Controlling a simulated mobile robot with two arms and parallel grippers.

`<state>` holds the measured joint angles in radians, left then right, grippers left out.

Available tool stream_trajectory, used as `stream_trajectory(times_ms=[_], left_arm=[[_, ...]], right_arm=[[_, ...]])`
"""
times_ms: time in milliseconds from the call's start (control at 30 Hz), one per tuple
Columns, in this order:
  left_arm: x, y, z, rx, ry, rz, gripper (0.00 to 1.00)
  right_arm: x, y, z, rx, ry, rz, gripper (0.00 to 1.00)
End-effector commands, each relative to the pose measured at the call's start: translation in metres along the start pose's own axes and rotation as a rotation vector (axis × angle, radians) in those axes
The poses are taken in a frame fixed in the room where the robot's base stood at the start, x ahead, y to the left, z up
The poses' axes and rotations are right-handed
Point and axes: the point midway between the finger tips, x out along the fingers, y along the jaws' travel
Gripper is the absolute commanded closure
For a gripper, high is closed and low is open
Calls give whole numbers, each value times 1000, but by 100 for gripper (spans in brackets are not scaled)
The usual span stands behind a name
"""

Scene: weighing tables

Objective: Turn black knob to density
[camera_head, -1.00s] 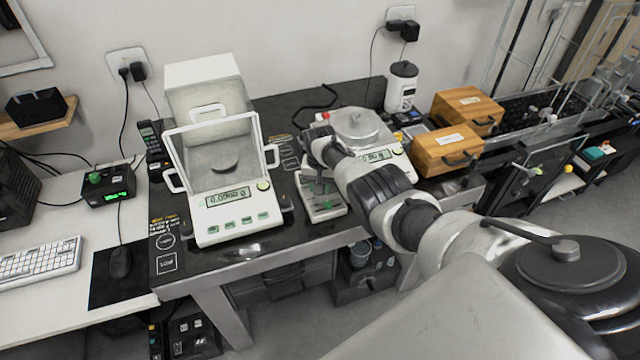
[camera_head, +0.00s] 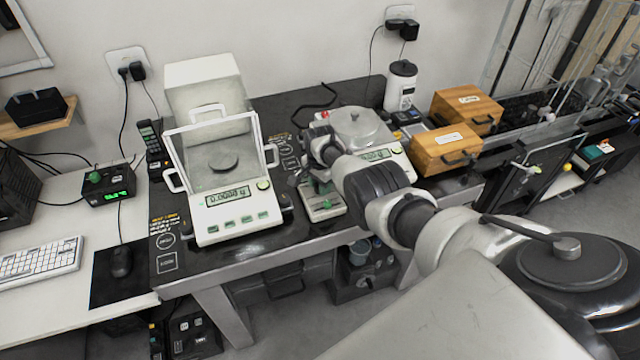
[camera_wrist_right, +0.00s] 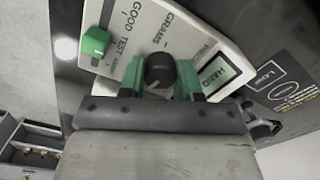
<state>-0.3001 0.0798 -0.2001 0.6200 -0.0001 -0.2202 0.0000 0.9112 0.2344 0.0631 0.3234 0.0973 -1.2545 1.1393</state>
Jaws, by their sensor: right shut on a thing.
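The black knob (camera_wrist_right: 160,69) is round and sits on a pale panel (camera_wrist_right: 133,20) in the right wrist view. My right gripper (camera_wrist_right: 160,84) is shut on the knob, with one green-tipped finger on each side. The panel carries the words GOOD, TEST and GRAMS, and a small green display (camera_wrist_right: 213,74) that seems to read HARD. I cannot read the word density. In the head view the small device (camera_head: 324,205) stands in front of the right scale, and my right gripper (camera_head: 319,181) hides its upper part. My left gripper does not show.
A green square knob (camera_wrist_right: 96,42) sits on the same panel. The large balance (camera_head: 236,229) with a clear box stands to the left, close to my right gripper. The right scale (camera_head: 354,126) stands behind my wrist. Wooden boxes (camera_head: 446,150) stand further right.

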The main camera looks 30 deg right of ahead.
Motion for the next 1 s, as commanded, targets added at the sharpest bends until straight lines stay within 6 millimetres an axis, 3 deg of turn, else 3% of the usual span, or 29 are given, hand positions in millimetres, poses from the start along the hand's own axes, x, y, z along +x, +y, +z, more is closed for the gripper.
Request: stream_trajectory(times_ms=[500,533,667,1000], left_arm=[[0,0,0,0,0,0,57],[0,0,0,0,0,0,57],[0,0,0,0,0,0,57],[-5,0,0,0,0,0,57]], right_arm=[[-1,-1,0,18,1,-3,90],[-1,-1,0,18,1,-3,62],[-1,-1,0,18,1,-3,42],[-6,0,0,16,1,-1,41]])
